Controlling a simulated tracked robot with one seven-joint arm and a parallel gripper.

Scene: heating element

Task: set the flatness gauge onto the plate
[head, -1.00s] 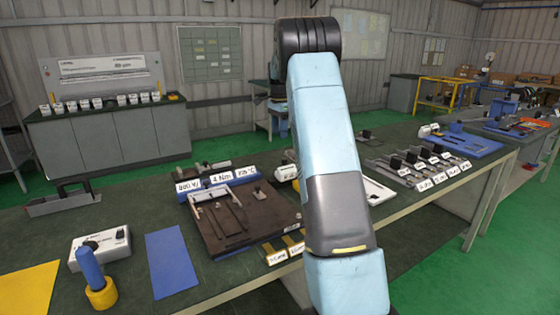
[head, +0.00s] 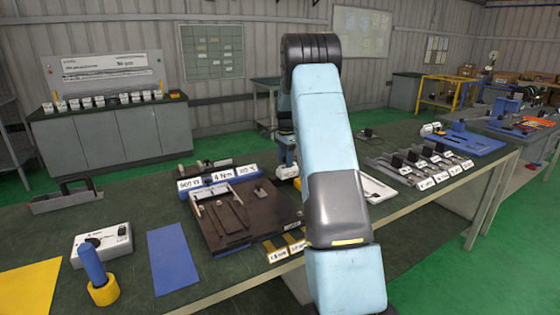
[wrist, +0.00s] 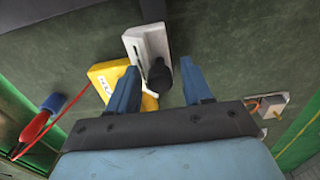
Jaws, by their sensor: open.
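My gripper (wrist: 160,72) is open in the wrist view, its two blue fingers apart. A white block with a black knob (wrist: 160,76) lies ahead, the knob showing between the fingertips; I cannot tell how far below it is. This block may be the flatness gauge, but no readable label confirms it. A yellow labelled block (wrist: 108,76) lies beside it, partly behind the left finger. The dark brown plate (head: 277,207) lies on the bench in the head view, with pale bars and slots on it. My arm hides much of the area around the gripper in the head view.
White label blocks (head: 220,177) stand along the plate's back edge. A blue mat (head: 172,258), a blue peg in a yellow ring (head: 103,290) and a grey bar with a black handle (head: 66,197) are left of it. Labelled tools (head: 420,165) lie to the right.

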